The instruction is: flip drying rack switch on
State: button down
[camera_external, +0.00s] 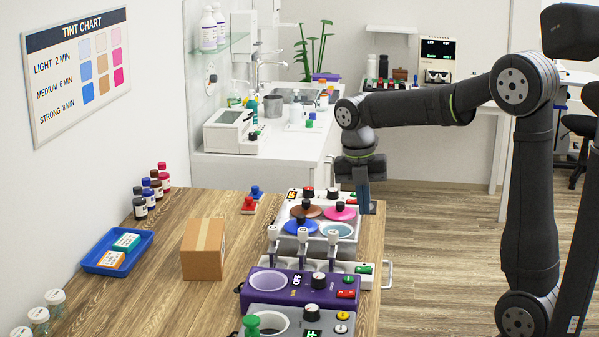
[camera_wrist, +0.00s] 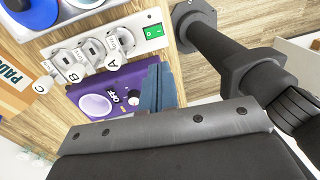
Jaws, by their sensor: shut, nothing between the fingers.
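A white rack with several labelled holders, which I take for the drying rack, stands across the table; its bare right end (camera_external: 345,268) shows in the external view. It also shows at the top left of the wrist view (camera_wrist: 130,27), with holders marked A, B and C. A green rocker switch (camera_external: 363,269) sits at its right end, and also shows in the wrist view (camera_wrist: 153,31); its on or off position is too small to tell. My gripper (camera_external: 365,208) is shut and empty, pointing down above the table's right edge, apart from the switch. Its blue-grey fingers show in the wrist view (camera_wrist: 157,72).
A purple unit (camera_external: 290,286) with an OFF display and a grey unit (camera_external: 272,315) stand in front of the rack. A tray of coloured baths (camera_external: 341,230) is behind it. A metal handle (camera_external: 389,273) juts out right. A cardboard box (camera_external: 204,250) stands left.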

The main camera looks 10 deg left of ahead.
aim_at(369, 268)
jog(key=f, duration=0.4)
jog(key=d+f, duration=0.1)
jog(key=f, duration=0.9)
jog(key=shift+d, duration=0.35)
jog(key=shift+d, duration=0.1)
